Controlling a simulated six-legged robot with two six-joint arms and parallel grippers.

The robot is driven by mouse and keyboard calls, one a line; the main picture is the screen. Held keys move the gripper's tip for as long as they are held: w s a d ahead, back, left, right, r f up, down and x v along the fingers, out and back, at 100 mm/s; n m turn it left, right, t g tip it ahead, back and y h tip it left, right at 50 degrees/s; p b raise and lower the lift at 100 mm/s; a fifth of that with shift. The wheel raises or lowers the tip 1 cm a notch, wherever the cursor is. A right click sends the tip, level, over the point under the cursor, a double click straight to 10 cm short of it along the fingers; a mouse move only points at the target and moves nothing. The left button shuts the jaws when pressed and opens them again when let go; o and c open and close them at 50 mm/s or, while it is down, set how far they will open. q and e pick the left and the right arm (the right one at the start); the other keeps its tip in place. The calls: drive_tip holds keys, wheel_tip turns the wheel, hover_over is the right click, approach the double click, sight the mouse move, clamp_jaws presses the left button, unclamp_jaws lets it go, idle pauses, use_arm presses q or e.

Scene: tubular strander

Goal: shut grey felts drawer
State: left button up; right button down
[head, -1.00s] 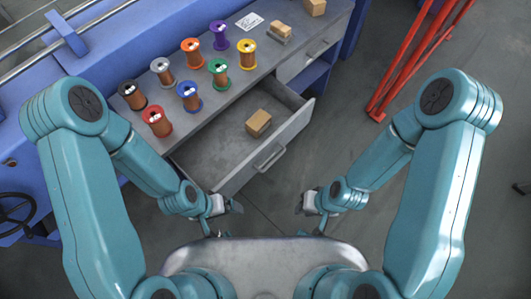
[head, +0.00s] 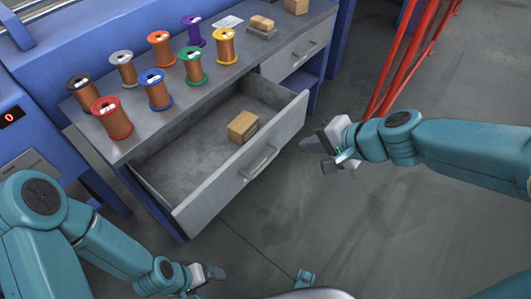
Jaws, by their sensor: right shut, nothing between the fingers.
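The grey drawer (head: 212,194) under the bench stands pulled out, with a bar handle (head: 259,162) on its front. A cardboard-coloured box (head: 243,126) lies inside it toward the right end. My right gripper (head: 312,153) is shut and empty, just right of the drawer front's right end, with a gap between them in the picture. My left gripper (head: 214,274) is low in the view, below the drawer's left end and apart from it; its fingers are too small to judge.
Several wire spools, among them a red one (head: 113,118), stand on the grey benchtop (head: 128,140). A second drawer (head: 297,56) on the right is shut. A red tubular frame (head: 398,60) stands to the right. The floor (head: 380,225) before the drawer is clear.

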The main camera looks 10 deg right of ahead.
drive_tip(key=b, duration=0.3)
approach(262, 139)
drive_tip(key=x, duration=0.5)
drive_tip(key=shift+a+f, duration=0.15)
drive_tip(key=shift+w+a+f, duration=0.1)
drive_tip(key=shift+w, duration=0.15)
use_arm(q)
wheel_tip(262, 139, down, 3)
drive_tip(key=shift+r, duration=0.1)
